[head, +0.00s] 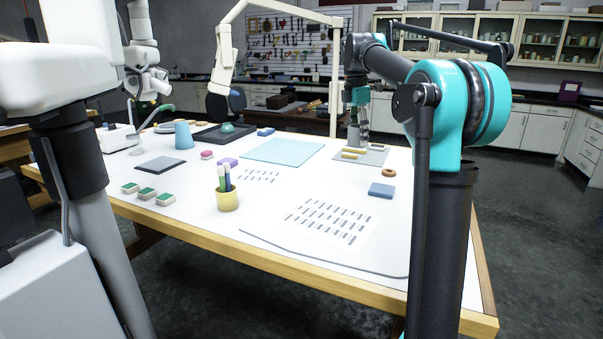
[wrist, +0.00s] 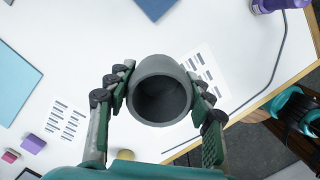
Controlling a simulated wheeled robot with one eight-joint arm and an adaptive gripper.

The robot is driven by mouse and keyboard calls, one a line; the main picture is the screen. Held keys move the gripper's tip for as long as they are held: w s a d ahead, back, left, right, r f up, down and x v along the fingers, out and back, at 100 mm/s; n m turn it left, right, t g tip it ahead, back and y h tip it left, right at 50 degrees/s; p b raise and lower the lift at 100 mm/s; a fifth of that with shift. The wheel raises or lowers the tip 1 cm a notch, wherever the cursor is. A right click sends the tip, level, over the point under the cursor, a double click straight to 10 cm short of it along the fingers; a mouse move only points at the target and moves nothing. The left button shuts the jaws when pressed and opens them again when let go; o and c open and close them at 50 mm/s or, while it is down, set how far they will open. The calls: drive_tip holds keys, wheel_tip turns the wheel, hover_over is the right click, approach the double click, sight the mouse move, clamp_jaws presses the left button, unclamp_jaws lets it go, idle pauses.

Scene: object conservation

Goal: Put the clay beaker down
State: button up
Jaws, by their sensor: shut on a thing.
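The clay beaker (wrist: 140,72) is a plain grey cup. In the wrist view I look into its dark open mouth. My gripper (wrist: 160,100) is shut on it, with one finger against each side. In the head view my gripper (head: 358,112) hangs over the white table, fingers pointing down, and the grey beaker (head: 354,136) shows small and upright between them. The beaker's base is hidden in the wrist view, so its exact height above the table is unclear.
A grey mat (head: 374,159) with yellow pieces, a brown ring (head: 389,173) and a blue block (head: 381,190) are at the table's right. A pale blue mat (head: 282,151), a yellow pen cup (head: 228,200) and a printed sheet (head: 330,221) also lie there. White table (head: 300,187) is bare between.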

sight(355, 200)
wheel_tip(355, 200, down, 20)
idle(0.6)
drive_tip(key=shift+f, duration=0.1)
drive_tip(key=o, duration=1.2)
drive_tip(key=shift+o, duration=0.2)
wheel_tip(355, 200, up, 12)
drive_tip(key=a, duration=0.1)
drive_tip(key=shift+s+a, duration=0.2)
drive_tip(key=shift+a, duration=0.05)
